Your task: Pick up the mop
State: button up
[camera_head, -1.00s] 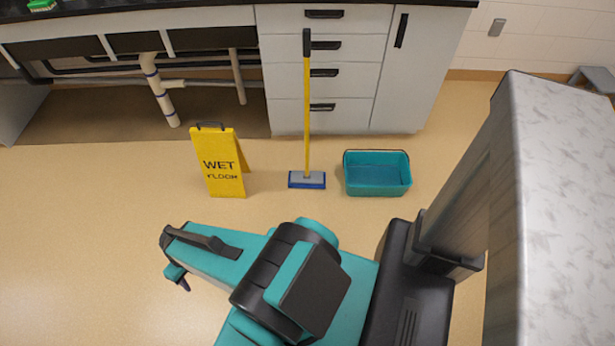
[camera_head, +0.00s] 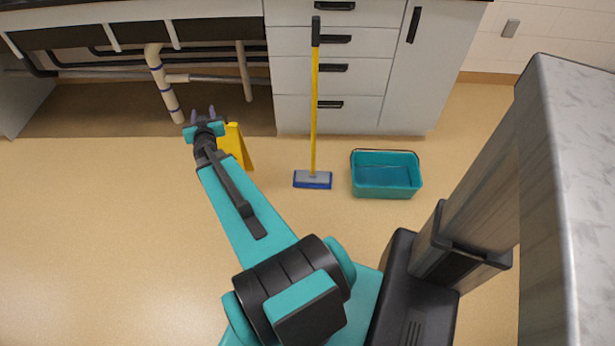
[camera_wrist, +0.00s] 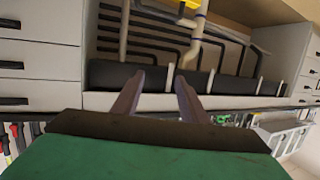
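The mop (camera_head: 314,110) stands upright in the head view, leaning against the drawer front, with a yellow pole, a black grip at the top and a grey and blue head (camera_head: 312,180) on the floor. My gripper (camera_head: 203,112) is to the left of the mop and well apart from it, in front of the yellow wet floor sign. In the wrist view my gripper (camera_wrist: 158,90) shows two fingers spread apart with nothing between them. I cannot make out the mop in the wrist view.
The yellow sign (camera_head: 236,147) is partly hidden by my arm. A teal bucket (camera_head: 386,176) stands just right of the mop head. Cabinets with drawers (camera_head: 350,85) are behind the mop. A marble-topped counter (camera_head: 578,190) is at the right. The floor at left is clear.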

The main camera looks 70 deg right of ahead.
jog(key=s+d+r+m+g+h+b, duration=0.2)
jog(key=s+d+r+m+g+h, duration=0.35)
jog(key=s+d, duration=0.7)
jog(key=m+g+b, duration=0.1)
jog(key=m+g, duration=0.5)
jog(key=g, duration=0.3)
send_near(314, 65)
jog(key=d, duration=0.1)
jog(key=shift+s+d+n, duration=0.1)
jog(key=shift+d+n, duration=0.1)
jog(key=shift+n, duration=0.05)
jog(key=shift+d, duration=0.1)
jog(key=b+x, duration=0.1)
jog(key=x, duration=0.6)
jog(key=shift+s+d, duration=0.25)
jog(key=shift+d, duration=0.4)
jog(key=b+x, duration=0.1)
jog(key=x, duration=0.4)
jog(key=shift+s+f, duration=0.15)
